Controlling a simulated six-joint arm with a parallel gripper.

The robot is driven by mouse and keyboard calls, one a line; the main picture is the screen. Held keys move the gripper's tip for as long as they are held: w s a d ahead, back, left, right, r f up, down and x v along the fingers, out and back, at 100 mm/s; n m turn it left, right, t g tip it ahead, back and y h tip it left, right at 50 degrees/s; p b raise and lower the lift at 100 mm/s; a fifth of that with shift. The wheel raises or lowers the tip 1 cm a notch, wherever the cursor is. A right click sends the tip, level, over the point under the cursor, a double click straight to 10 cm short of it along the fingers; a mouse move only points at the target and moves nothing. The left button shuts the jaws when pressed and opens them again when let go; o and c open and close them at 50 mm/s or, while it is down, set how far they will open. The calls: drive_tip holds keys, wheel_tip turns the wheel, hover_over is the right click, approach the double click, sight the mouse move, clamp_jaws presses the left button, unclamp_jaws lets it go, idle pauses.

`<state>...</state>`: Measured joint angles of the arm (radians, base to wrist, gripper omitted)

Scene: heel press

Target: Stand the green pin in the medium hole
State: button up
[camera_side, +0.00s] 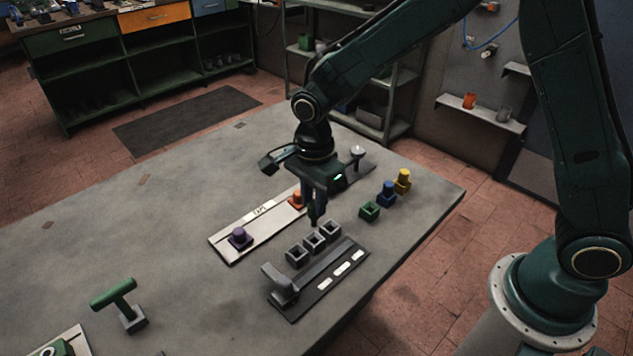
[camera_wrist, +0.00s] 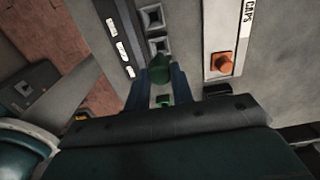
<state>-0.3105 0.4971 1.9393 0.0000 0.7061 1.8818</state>
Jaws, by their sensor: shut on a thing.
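My gripper (camera_wrist: 163,80) is shut on the green pin (camera_wrist: 160,64), whose round green end shows between the fingers in the wrist view. In the side view my gripper (camera_side: 314,218) hangs just above and behind the row of grey square sockets. The near socket (camera_side: 297,256), middle socket (camera_side: 314,243) and far socket (camera_side: 329,230) stand along a dark plate. In the wrist view, two sockets (camera_wrist: 152,17) (camera_wrist: 158,46) show past the pin, which hides what is under it. I cannot tell which hole is medium. A green block (camera_side: 369,211) stands to the right.
A blue piece (camera_side: 387,194) and a yellow piece (camera_side: 403,181) stand at right. A green T-handle (camera_side: 114,293) is front left.

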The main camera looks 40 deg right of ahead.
sight(314, 226)
drive_tip(key=shift+f, duration=2)
drive_tip(key=shift+f, duration=1.55)
idle(1.4)
drive_tip(key=o, duration=1.1)
drive_tip(key=shift+c, duration=0.2)
drive_tip(key=shift+r, duration=0.1)
wheel_tip(314, 226, up, 14)
drive_tip(key=shift+f, duration=0.2)
